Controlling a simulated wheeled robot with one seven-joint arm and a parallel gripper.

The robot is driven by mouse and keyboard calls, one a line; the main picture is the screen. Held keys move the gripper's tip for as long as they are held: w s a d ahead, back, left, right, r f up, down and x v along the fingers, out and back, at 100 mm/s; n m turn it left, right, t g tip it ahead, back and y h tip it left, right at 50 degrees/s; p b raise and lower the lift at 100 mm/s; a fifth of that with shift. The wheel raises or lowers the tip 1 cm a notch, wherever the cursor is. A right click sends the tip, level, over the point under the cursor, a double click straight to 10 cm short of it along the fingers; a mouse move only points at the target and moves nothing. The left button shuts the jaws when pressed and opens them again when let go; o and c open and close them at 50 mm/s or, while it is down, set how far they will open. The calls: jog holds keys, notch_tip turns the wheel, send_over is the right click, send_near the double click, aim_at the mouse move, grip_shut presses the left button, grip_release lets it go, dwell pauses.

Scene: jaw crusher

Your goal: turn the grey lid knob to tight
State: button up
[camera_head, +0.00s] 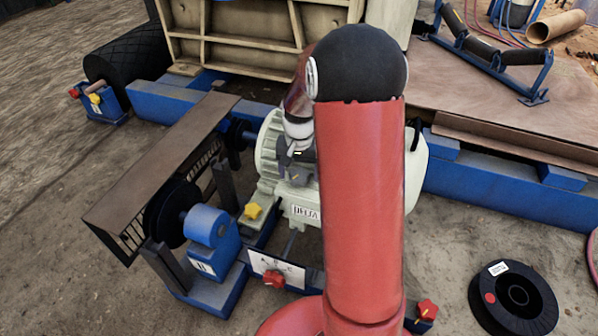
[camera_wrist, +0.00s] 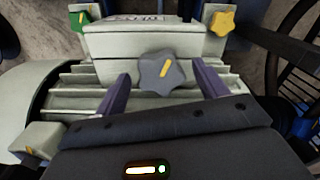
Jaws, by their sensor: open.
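The grey lid knob (camera_wrist: 165,72) is star-shaped with a yellow pointer line that slants up to the right. It sits on the pale motor box lid (camera_wrist: 155,40) in the wrist view. My gripper (camera_wrist: 161,70) is open, its two purple-grey fingers on the left and right of the knob, with a visible gap on each side. Nothing is held. In the head view my gripper (camera_head: 290,157) is over the pale green motor (camera_head: 268,150), partly hidden by my red arm. Whether the fingertips are level with the knob is hard to tell.
A yellow star knob (camera_wrist: 222,22) and a green one (camera_wrist: 78,20) stand at the box's far corners. Red knobs (camera_head: 273,278) sit on the blue frame. A brown belt guard (camera_head: 160,165) stands left of the motor. A black spool (camera_head: 513,298) lies on the ground at right.

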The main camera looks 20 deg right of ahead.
aim_at(299, 174)
jog(key=c, duration=0.9)
jog(key=shift+m, duration=0.7)
jog(key=shift+c, duration=0.4)
jog(key=o, duration=1)
jog(key=shift+r, duration=0.1)
notch_tip(299, 174, up, 7)
jog(key=shift+p, duration=1)
jog(key=shift+r, duration=0.3)
